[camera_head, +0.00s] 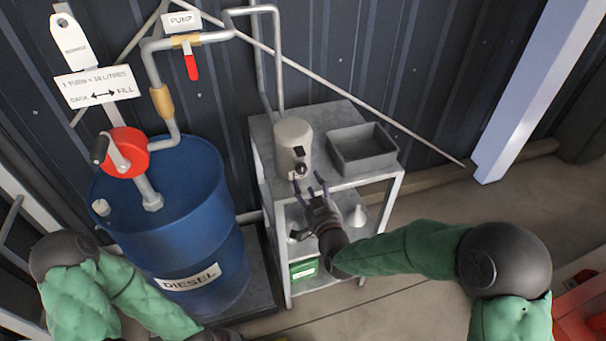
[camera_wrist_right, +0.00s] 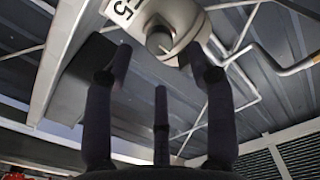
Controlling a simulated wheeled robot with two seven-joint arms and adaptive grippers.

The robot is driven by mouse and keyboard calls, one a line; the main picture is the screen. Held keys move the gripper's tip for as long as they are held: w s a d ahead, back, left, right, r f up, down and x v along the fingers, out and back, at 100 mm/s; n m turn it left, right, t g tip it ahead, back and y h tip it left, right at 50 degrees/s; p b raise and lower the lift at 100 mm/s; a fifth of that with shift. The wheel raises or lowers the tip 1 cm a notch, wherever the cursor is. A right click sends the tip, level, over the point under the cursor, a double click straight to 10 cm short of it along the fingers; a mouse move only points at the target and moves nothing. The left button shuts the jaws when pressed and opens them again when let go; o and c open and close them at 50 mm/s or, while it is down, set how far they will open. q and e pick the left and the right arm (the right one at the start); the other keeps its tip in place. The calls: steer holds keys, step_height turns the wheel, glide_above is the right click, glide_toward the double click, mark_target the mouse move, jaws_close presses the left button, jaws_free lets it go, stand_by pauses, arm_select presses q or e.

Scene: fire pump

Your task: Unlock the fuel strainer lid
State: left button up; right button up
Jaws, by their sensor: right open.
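The fuel strainer (camera_head: 293,143) is a light grey cylinder standing upright on the top of a metal shelf unit, with a dark latch or knob (camera_head: 300,170) low on its front. In the right wrist view the strainer (camera_wrist_right: 178,15) shows at the top with a round grey knob (camera_wrist_right: 160,40) and dark markings. My right gripper (camera_head: 318,183) is open, its fingers pointing up just in front of and below the strainer's knob, apart from it as far as I can tell. In the wrist view its fingers (camera_wrist_right: 160,85) are spread and empty.
A blue diesel drum (camera_head: 180,215) with a red hand pump (camera_head: 127,152) stands left of the shelf unit (camera_head: 345,181). A grey open tray (camera_head: 362,150) sits right of the strainer. A red-handled valve (camera_head: 192,66) is on the pipe above.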

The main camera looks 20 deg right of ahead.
mark_target(302, 171)
steer(key=w+b, duration=0.1)
steer(key=w, duration=0.4)
steer(key=shift+w+a, duration=0.1)
steer(key=shift+w, duration=0.25)
jaws_close()
